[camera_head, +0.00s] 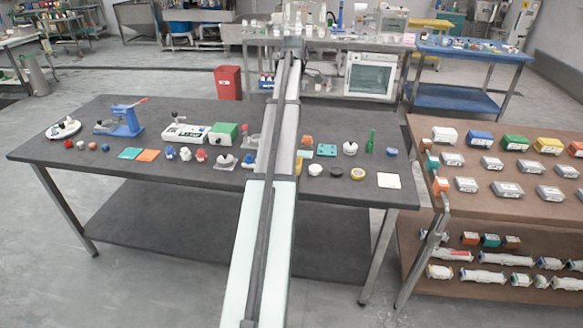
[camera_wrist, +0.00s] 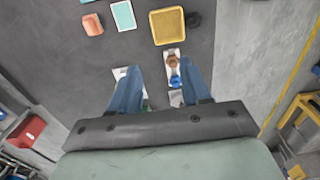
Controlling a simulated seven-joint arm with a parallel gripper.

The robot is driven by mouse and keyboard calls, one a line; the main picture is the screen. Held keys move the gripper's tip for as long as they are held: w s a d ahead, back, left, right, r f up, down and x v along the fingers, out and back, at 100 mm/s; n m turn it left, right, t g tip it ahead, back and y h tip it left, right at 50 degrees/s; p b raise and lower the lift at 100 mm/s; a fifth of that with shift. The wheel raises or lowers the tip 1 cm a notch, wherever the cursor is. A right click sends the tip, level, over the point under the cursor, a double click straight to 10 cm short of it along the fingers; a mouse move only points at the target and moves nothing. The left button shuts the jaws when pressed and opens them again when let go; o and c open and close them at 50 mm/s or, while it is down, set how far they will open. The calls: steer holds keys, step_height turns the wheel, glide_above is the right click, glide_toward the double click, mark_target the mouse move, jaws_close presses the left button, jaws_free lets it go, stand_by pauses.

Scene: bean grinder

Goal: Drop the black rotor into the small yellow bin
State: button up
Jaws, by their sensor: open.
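A small yellow tray-like bin (camera_wrist: 168,26) lies on the dark table in the wrist view, above the gap between my fingers. In the head view only a sliver of a yellow thing (camera_head: 299,165) shows beside my arm. A black round piece (camera_head: 337,171) lies right of my arm in the head view; I cannot tell for certain that either is the rotor. My gripper (camera_wrist: 161,74) is open, with no held object visible between its two blue fingers. The head view hides it behind my arm.
A white plate with brown and blue knobs (camera_wrist: 174,68) shows between my fingers. Orange (camera_wrist: 92,25) and teal (camera_wrist: 123,15) pieces lie left of the bin in the wrist view. A green bottle (camera_head: 370,141) stands at the right. Many small parts crowd the table; its front strip is clear.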

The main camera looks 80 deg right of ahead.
steer(key=shift+r, duration=1.25)
